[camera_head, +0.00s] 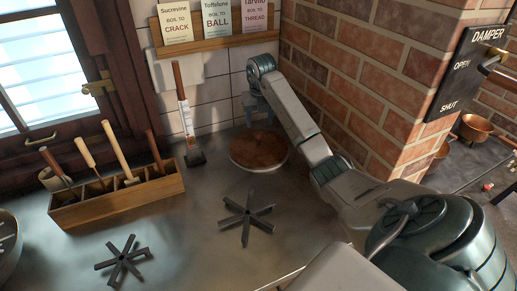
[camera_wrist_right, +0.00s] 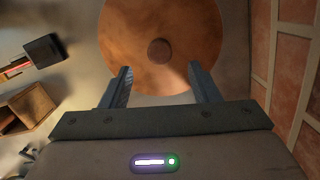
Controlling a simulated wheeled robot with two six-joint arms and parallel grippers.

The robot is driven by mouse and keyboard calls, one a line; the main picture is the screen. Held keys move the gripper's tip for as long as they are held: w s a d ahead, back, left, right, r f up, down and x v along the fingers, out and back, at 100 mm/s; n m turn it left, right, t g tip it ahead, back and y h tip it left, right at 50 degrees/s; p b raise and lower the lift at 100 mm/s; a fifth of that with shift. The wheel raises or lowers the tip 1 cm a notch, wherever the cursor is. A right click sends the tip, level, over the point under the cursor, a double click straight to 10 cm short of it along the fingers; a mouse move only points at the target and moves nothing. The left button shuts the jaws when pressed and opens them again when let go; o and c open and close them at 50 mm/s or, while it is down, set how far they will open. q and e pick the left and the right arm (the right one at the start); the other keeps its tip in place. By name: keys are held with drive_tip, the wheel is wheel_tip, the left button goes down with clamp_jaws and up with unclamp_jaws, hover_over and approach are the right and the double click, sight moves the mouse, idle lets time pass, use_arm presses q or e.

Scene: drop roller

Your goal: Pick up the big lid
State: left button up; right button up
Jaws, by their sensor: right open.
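The big lid (camera_head: 259,150) is a round, reddish-brown disc lying on the grey counter near the brick corner. In the right wrist view the lid (camera_wrist_right: 190,42) fills the top middle, with a small dark round knob (camera_wrist_right: 160,50) at its centre. My right gripper (camera_head: 250,115) is above the lid, pointing down. In the wrist view its two fingers (camera_wrist_right: 160,85) are spread apart with nothing between them, and the knob lies ahead of the gap. My left gripper is not in view.
A wooden tool box (camera_head: 118,200) with several handled tools stands left. A dark-based upright tool (camera_head: 188,125) stands beside the lid. Two black star-shaped trivets (camera_head: 246,217) lie in front. The brick wall (camera_head: 350,75) is close on the right.

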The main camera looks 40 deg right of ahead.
sight(259, 132)
drive_tip(key=shift+f, duration=0.5)
drive_tip(key=f+p, duration=0.1)
drive_tip(key=f, duration=0.2)
drive_tip(key=f+p, duration=0.1)
drive_tip(key=shift+w+d+f+p, duration=0.2)
drive_tip(key=shift+w+p, duration=0.1)
drive_tip(key=shift+w, duration=0.1)
drive_tip(key=shift+f, duration=0.2)
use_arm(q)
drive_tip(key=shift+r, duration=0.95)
use_arm(e)
drive_tip(key=shift+r, duration=0.1)
clamp_jaws()
